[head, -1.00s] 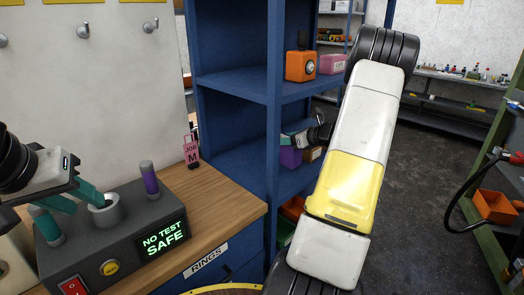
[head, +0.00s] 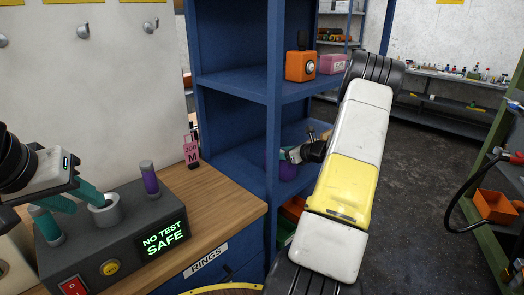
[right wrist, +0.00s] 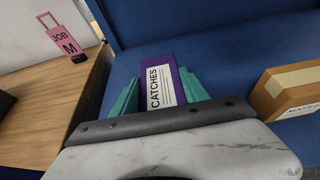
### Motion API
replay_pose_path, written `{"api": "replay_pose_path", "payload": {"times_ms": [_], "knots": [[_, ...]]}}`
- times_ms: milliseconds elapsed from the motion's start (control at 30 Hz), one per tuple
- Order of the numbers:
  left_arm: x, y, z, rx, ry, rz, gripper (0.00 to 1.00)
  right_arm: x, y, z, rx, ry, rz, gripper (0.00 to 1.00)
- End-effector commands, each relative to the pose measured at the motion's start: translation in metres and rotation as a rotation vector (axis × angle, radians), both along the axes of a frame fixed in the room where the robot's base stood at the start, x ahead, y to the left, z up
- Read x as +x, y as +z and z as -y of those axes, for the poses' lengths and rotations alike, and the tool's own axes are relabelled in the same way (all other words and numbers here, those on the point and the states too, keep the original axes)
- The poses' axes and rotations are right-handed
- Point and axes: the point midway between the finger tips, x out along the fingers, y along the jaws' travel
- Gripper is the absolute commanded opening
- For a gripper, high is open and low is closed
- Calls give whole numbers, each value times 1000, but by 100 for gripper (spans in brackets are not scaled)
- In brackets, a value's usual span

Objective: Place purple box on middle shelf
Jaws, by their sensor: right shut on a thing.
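The purple box (right wrist: 160,85), with a white label reading CATCHES, is between the teal fingers of my right gripper (right wrist: 158,95) in the right wrist view. The gripper is shut on it. In the head view the box (head: 287,170) shows partly behind a blue post, at the level of the middle shelf (head: 235,165). Whether its base touches the shelf cannot be told. My left gripper (head: 76,196) has its teal fingers apart, with one at the grey round socket (head: 106,212) on the tester box.
A cardboard box (right wrist: 288,92) lies right of the purple box. The upper shelf holds an orange box (head: 300,66) and a pink box (head: 332,64). A pink JOB M tag (head: 191,151) stands on the wooden bench (head: 215,200). The left of the middle shelf looks clear.

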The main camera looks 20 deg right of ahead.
Motion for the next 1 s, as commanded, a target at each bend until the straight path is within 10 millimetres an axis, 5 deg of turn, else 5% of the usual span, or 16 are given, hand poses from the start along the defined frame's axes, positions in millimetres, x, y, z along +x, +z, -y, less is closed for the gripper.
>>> {"api": "replay_pose_path", "payload": {"times_ms": [67,100,200,567,1000], "knots": [[0,0,0,0,0,0,36,0,-1,0,1,0,2,0],[0,0,0,0,0,0,36,0,-2,0,1,0,0,58],[0,0,0,0,0,0,36,0,-2,0,0,0,0,74],[0,0,0,0,0,0,36,-1,1,1,-1,-1,1,74],[0,0,0,0,0,0,36,-72,33,31,-2,-4,0,74]]}}
